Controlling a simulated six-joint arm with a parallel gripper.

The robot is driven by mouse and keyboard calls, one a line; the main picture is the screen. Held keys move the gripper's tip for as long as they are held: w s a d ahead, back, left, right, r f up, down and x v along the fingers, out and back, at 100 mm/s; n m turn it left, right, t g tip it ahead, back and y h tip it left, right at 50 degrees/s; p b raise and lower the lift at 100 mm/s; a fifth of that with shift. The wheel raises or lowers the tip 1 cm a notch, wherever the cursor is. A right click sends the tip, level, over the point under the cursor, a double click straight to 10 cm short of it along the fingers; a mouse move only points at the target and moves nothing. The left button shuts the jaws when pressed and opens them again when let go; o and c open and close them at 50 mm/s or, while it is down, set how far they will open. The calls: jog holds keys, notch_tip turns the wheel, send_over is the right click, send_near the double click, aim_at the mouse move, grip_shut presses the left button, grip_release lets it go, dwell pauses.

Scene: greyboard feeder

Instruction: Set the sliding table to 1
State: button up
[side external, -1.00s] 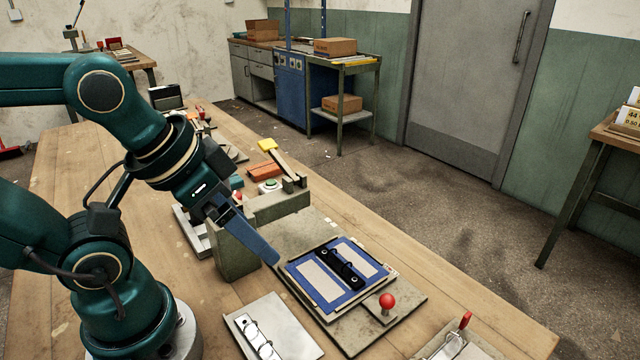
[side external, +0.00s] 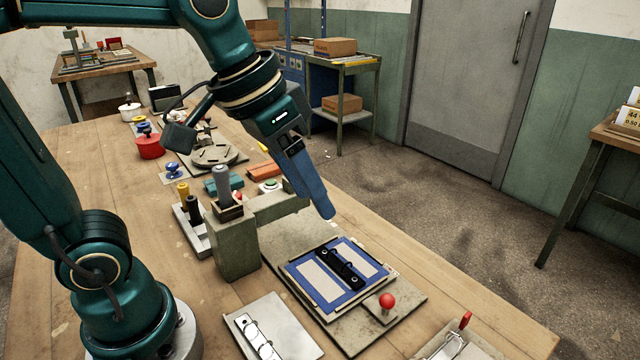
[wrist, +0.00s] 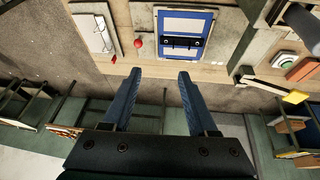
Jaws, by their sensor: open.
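The sliding table (side external: 308,283) is a blue-framed plate with two pale panels and a black bar handle (side external: 341,268) across it, set on a grey base plate (side external: 402,306). A red ball knob (side external: 387,300) stands at its near right corner. In the wrist view the blue table (wrist: 186,19) and the red knob (wrist: 138,43) lie beyond the fingertips. My gripper (side external: 328,214) is open and empty, raised above and behind the table, touching nothing. In the wrist view its two blue fingers (wrist: 157,76) are spread apart. I cannot read any position marks.
A grey-green post with an arm (side external: 236,245) stands left of the table. A metal plate with a white strip (side external: 272,330) lies at the front. A fixture with a red lever (side external: 465,320) is at front right. A green button (side external: 270,185) and an orange block (side external: 266,170) sit behind.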

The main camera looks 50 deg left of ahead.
jog(key=w+d+f+g+h, duration=0.1)
jog(key=w+d+f+g, duration=0.1)
jog(key=w+d+f, duration=0.35)
jog(key=m+g, duration=0.1)
jog(key=g, duration=0.2)
send_over(387, 295)
jog(key=a, duration=0.1)
notch_tip(387, 295, down, 6)
jog(key=shift+d+f, duration=0.25)
jog(key=shift+f, duration=1.05)
jog(key=shift+d+f, duration=0.2)
jog(key=shift+f, duration=1.05)
grip_shut()
